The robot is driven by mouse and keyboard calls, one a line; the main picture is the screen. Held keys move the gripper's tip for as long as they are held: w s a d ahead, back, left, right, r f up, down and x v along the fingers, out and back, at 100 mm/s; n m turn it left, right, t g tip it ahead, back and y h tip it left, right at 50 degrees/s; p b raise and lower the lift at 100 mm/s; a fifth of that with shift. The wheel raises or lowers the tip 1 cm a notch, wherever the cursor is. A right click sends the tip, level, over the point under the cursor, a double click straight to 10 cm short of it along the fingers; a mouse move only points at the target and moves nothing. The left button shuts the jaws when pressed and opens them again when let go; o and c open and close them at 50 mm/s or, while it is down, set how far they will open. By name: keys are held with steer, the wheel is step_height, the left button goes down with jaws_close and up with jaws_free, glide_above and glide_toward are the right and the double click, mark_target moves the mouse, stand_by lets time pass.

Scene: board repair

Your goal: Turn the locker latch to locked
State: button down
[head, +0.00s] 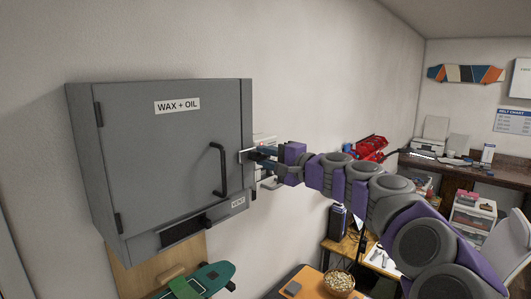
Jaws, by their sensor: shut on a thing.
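The grey locker (160,130) hangs on the wall at the left of the head view, with a "WAX + OIL" label on its door. The door looks closed, with a dark bar handle (220,170) near its right edge. My gripper (254,153) is at the locker's right edge, level with the top of the handle, and shut on a small part there. That part looks like the latch, but it is mostly hidden by my fingers. I cannot tell which way the latch is turned. A light-coloured piece shows around my fingertips.
Below the locker are a dark green skateboard (205,277) and an orange surface with a bowl (339,282). A desk (465,168) with a printer and a red object (370,147) stand further back right.

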steer(key=shift+f, duration=0.35)
steer(key=c, duration=1.2)
jaws_free()
steer(key=shift+w, duration=0.15)
steer(key=shift+d+r, duration=0.1)
steer(key=shift+r, duration=0.1)
steer(key=shift+s+d, duration=0.35)
steer(key=b+v, duration=0.1)
steer(key=v, duration=1.5)
steer(key=shift+d+f+b, duration=0.2)
steer(key=shift+d+b, duration=0.05)
steer(key=shift+b, duration=0.1)
steer(key=shift+a, duration=0.1)
